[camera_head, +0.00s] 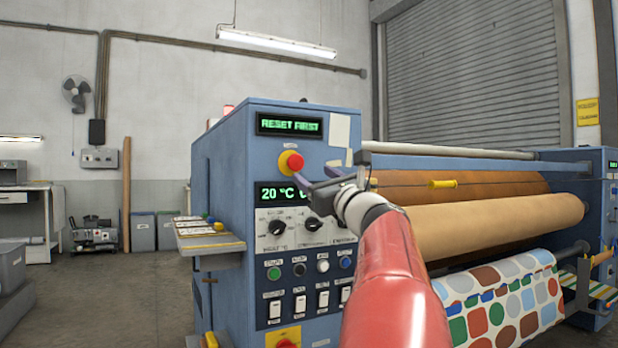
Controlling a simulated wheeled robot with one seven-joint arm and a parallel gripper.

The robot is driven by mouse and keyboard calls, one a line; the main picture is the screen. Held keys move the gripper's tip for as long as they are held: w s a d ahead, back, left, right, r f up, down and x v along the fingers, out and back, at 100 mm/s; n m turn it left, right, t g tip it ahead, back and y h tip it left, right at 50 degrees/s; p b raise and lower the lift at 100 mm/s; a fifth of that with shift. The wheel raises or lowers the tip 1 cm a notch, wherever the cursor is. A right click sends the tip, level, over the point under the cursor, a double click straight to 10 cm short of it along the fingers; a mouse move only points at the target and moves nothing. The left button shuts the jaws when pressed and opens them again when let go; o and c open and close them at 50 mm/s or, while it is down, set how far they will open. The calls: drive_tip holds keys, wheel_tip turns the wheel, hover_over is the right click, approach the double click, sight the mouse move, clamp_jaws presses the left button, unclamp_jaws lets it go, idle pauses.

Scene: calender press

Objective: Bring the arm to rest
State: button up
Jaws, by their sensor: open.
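My arm (393,275) is red and reaches up from the bottom of the head view toward the press's control panel (255,237). My gripper (312,178) is open in front of the panel, its fingers pointing left near the red emergency button (291,161) with its yellow collar. I cannot tell whether a finger touches the button. The upper display (290,124) reads "RESET FIRST". The lower display (283,194) shows "20 °C" and is partly hidden by the gripper. The arm hides the panel's right edge.
Black knobs (277,227), coloured buttons (274,273) and white switches (275,309) fill the panel below. A brown roller (500,227) and patterned fabric (510,305) lie to the right. A side shelf (208,240) juts out left. Open floor (110,295) lies further left.

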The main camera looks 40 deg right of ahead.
drive_tip(key=shift+s+f, duration=0.1)
drive_tip(key=shift+s, duration=0.1)
idle(0.4)
drive_tip(key=w+a+f+n+g+y+p, duration=0.1)
drive_tip(key=w+a+f+n+g+y, duration=0.15)
drive_tip(key=a+f+n, duration=0.4)
drive_tip(key=w+a+f+n+g+y, duration=0.1)
drive_tip(key=a+f+n+g+y, duration=0.15)
drive_tip(key=a, duration=0.75)
drive_tip(key=s+a+f+n+g+y+p, duration=0.1)
drive_tip(key=s+a+f+n+g, duration=0.2)
drive_tip(key=a+f+n, duration=0.3)
drive_tip(key=s+a+f+n+g+y, duration=0.1)
drive_tip(key=s+a+f+n+g, duration=0.25)
drive_tip(key=a+f, duration=0.4)
drive_tip(key=s+a+f+n+g+h, duration=0.1)
drive_tip(key=s+f+n+g+h, duration=0.1)
drive_tip(key=s+f+n, duration=0.6)
drive_tip(key=s+a+f+n+g+h+p, duration=0.1)
drive_tip(key=s+f+n+g, duration=0.2)
drive_tip(key=s+f+n, duration=0.5)
wheel_tip(320, 180, down, 2)
drive_tip(key=shift+a+f+h, duration=0.15)
drive_tip(key=shift+a+h, duration=0.25)
drive_tip(key=shift+s+d, duration=0.1)
